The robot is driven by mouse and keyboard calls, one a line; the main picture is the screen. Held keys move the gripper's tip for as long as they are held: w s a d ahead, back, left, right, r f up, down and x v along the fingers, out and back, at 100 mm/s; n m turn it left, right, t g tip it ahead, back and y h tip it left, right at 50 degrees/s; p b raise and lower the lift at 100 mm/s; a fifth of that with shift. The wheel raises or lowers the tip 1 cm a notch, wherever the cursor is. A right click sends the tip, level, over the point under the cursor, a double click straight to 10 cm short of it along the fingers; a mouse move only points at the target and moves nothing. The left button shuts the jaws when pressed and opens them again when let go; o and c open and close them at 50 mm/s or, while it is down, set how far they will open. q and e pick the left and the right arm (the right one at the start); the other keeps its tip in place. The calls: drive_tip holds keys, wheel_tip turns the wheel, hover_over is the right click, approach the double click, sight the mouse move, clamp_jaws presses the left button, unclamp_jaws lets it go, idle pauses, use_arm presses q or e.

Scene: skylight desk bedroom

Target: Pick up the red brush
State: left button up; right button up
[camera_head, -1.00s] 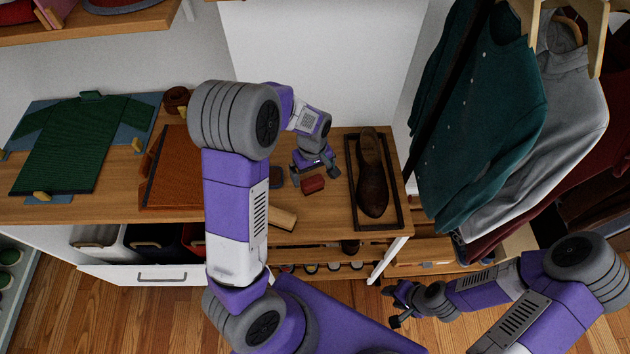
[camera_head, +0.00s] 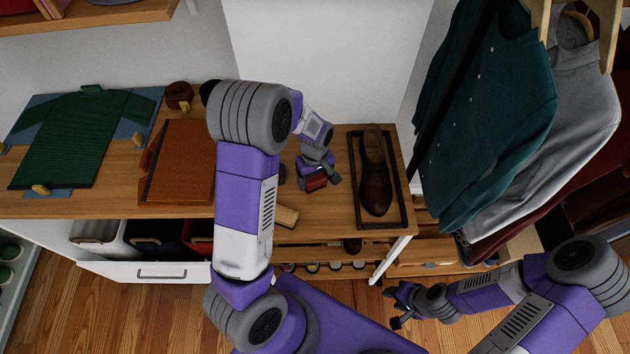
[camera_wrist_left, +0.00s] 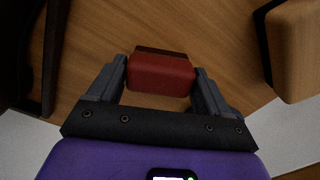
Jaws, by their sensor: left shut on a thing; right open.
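The red brush (camera_head: 315,183) is on the wooden table, near the table's front half and left of the shoe tray. My left gripper (camera_head: 318,180) is over it and shut on it. In the left wrist view the red brush (camera_wrist_left: 161,74) sits between the two fingers of my left gripper (camera_wrist_left: 161,84), with a finger against each side. I cannot tell whether the brush touches the table. My right gripper (camera_head: 394,307) is open and empty, low at the right, away from the table.
A brown shoe (camera_head: 375,180) stands in a dark-rimmed tray (camera_head: 404,193) to the right. A light wooden block (camera_head: 286,216) lies near the front edge. Clothes hang at right.

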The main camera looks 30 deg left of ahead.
sight(315, 178)
use_arm(q)
wheel_tip(315, 178, up, 10)
drive_tip(key=p, duration=0.3)
idle(0.3)
drive_tip(key=o, duration=0.6)
drive_tip(key=c, duration=0.4)
drive_tip(key=shift+o, duration=0.2)
